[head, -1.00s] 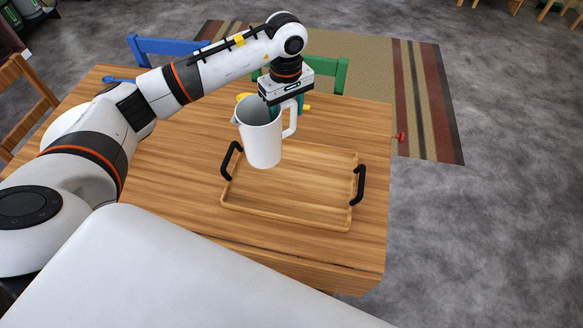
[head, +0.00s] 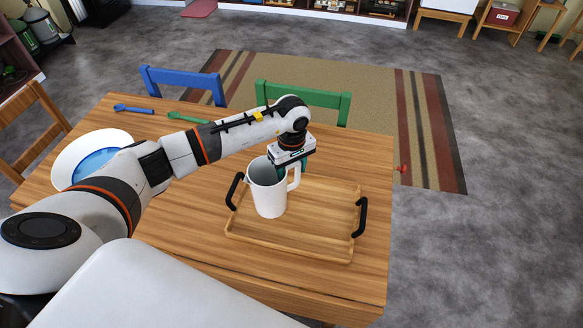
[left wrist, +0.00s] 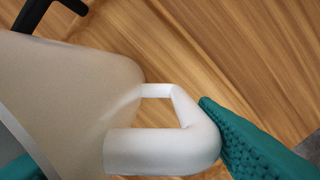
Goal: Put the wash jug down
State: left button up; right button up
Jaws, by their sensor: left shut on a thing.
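The white wash jug (head: 268,196) is upright at the left end of the wooden tray (head: 325,213). Its base looks to be on or just over the tray floor; I cannot tell if it touches. My left gripper (head: 290,172) is shut on the jug's handle, at the jug's right side. In the left wrist view the jug's pale body (left wrist: 70,95) fills the left, and its handle (left wrist: 165,145) runs beside a teal finger (left wrist: 255,145). My right gripper is not in view.
The tray has black handles (head: 360,217) at both ends and stands on a wooden table (head: 350,160). A white and blue basin (head: 72,152), a blue spoon (head: 133,109) and a green spoon (head: 187,118) lie at left. Blue (head: 185,82) and green (head: 305,98) chairs stand behind.

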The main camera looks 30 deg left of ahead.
pick_arm(q)
jog(key=shift+f, duration=0.15)
jog(key=o, duration=1.5)
jog(key=shift+r, duration=0.65)
notch_tip(320, 180, up, 10)
jog(key=b, duration=0.3)
jog(key=shift+r, duration=0.55)
